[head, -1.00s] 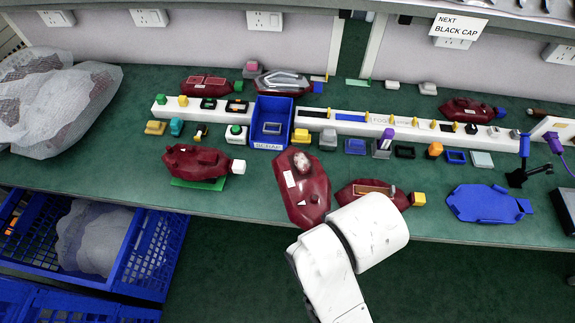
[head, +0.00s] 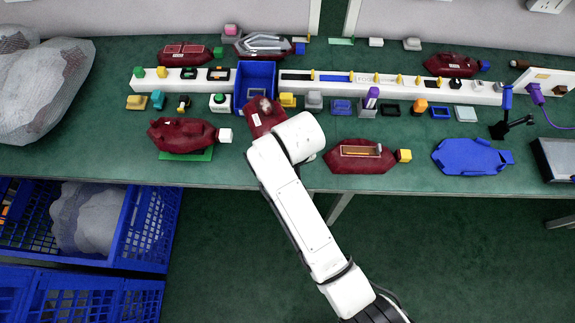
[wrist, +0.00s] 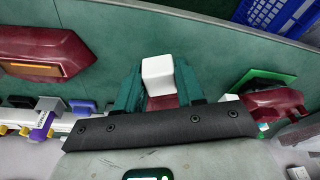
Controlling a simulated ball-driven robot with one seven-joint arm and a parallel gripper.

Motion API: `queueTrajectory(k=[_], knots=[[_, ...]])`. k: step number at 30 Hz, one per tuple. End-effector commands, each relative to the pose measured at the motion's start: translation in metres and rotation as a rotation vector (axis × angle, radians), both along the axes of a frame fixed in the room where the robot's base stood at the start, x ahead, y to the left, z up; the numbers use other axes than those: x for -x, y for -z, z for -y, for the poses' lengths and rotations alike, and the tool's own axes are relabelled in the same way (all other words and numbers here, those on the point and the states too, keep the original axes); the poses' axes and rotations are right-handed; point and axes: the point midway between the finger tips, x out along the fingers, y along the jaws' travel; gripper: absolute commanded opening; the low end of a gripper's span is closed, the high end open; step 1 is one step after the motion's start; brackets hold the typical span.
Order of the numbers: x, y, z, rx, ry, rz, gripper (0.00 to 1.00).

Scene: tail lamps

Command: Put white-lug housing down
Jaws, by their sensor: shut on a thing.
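A dark red housing (head: 256,122) with a pale label shows at the front of the blue bin in the head view, partly hidden by my arm. In the wrist view, a white lug (wrist: 158,75) with dark red below it (wrist: 162,102) sits between the two teal fingers of my gripper (wrist: 157,88). My gripper is shut on this housing at its lug end. I cannot tell whether the housing touches the table. In the head view my wrist hides the fingers and the lug. Another dark red housing (head: 180,136) with a white lug (head: 225,135) lies on a green mat (head: 190,156) to the left.
The blue bin (head: 241,100) stands directly behind the held housing. A red housing with a yellow lug (head: 352,158) lies to the right, and a blue housing-shaped piece (head: 470,157) beyond it. Small coloured parts line the white rail (head: 425,85). Bare green table (head: 275,178) shows along the front.

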Motion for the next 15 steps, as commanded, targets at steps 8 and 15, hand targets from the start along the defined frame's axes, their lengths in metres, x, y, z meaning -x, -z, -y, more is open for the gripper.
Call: queueTrajectory(k=[8, 15], knots=[[-0.003, 0.028, -0.002, 0.001, 0.000, -0.002, 0.00], [-0.004, 0.035, -0.002, -0.001, 0.000, 0.002, 0.00]])
